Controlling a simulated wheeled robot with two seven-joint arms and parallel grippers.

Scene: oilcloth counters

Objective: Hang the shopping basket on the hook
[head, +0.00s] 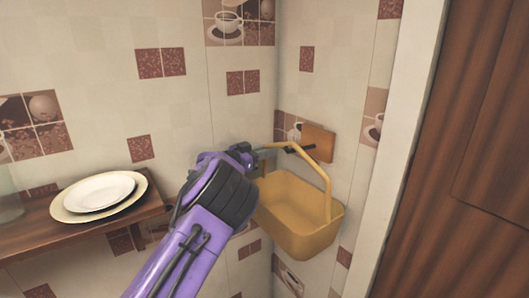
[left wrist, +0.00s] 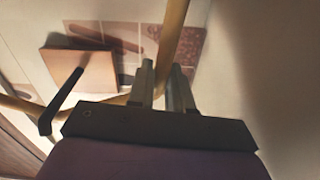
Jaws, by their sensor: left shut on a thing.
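The yellow shopping basket (head: 298,222) hangs upright in the air by the wall corner, its raised handle (head: 318,168) toward the hook. My left gripper (head: 262,151) is shut on the handle. The left wrist view shows the handle (left wrist: 174,36) passing at the gripper's fingers (left wrist: 168,88). The dark hook (head: 298,148) sticks out from a small wooden board (head: 318,142) on the right wall. In the left wrist view the hook (left wrist: 63,98) and board (left wrist: 82,70) are left of the fingers. The handle crosses close to the hook; I cannot tell whether they touch. My right gripper is out of view.
A wooden shelf (head: 75,237) on the left holds two stacked plates (head: 100,192) and a partly visible glass (head: 8,200). A pale frame (head: 405,130) and brown wooden door (head: 490,150) stand at the right. Tiled walls meet behind the basket.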

